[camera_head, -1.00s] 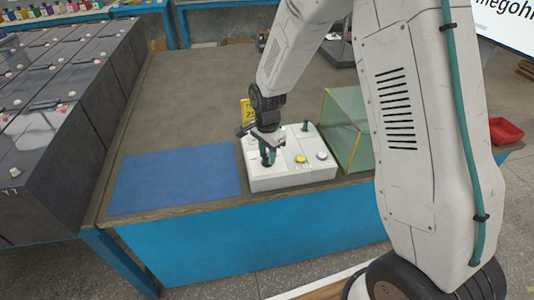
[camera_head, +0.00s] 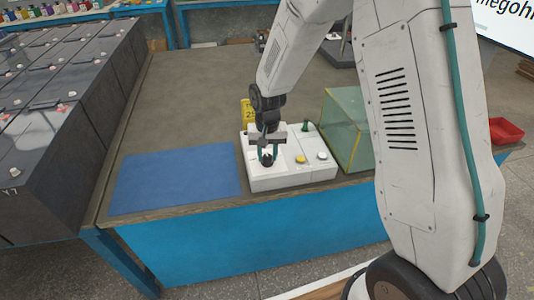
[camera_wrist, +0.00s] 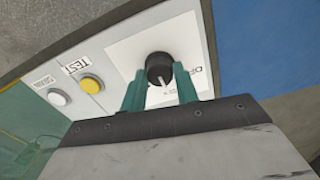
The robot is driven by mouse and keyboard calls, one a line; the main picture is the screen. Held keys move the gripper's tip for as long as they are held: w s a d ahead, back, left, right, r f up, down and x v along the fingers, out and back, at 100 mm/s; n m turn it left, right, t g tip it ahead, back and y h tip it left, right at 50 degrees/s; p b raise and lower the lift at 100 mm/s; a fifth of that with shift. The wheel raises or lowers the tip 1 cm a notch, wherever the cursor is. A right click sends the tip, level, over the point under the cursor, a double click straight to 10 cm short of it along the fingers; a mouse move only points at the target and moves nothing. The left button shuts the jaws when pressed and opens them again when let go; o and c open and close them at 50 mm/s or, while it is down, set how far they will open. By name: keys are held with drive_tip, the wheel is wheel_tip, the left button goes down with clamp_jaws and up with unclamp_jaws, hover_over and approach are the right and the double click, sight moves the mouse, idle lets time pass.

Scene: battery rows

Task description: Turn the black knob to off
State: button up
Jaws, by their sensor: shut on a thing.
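The black knob (camera_wrist: 160,67) is on a white panel of the control box (camera_head: 300,178), on the bench. Its white pointer mark points down in the wrist view, towards my gripper's body. Printed letters starting "OF" stand to the right of the knob; another label is partly hidden behind the right finger. My gripper (camera_wrist: 159,84) has one green finger on each side of the knob and is shut on it. In the head view my gripper (camera_head: 267,155) reaches down onto the left part of the box, and its fingers partly cover the knob.
A yellow TEST button (camera_wrist: 91,84) and a white button (camera_wrist: 58,97) sit beside the knob. A blue mat (camera_head: 175,177) lies left of the box. A clear yellow-edged screen (camera_head: 345,130) stands close on its right. A yellow sign (camera_head: 247,112) is behind.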

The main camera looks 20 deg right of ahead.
sight(267, 157)
drive_tip(key=n, duration=0.5)
drive_tip(key=shift+n, duration=0.3)
drive_tip(key=n, duration=0.5)
drive_tip(key=shift+n, duration=0.3)
drive_tip(key=o, duration=1)
drive_tip(key=shift+c, duration=0.2)
wheel_tip(267, 157, up, 8)
drive_tip(key=shift+f, duration=0.1)
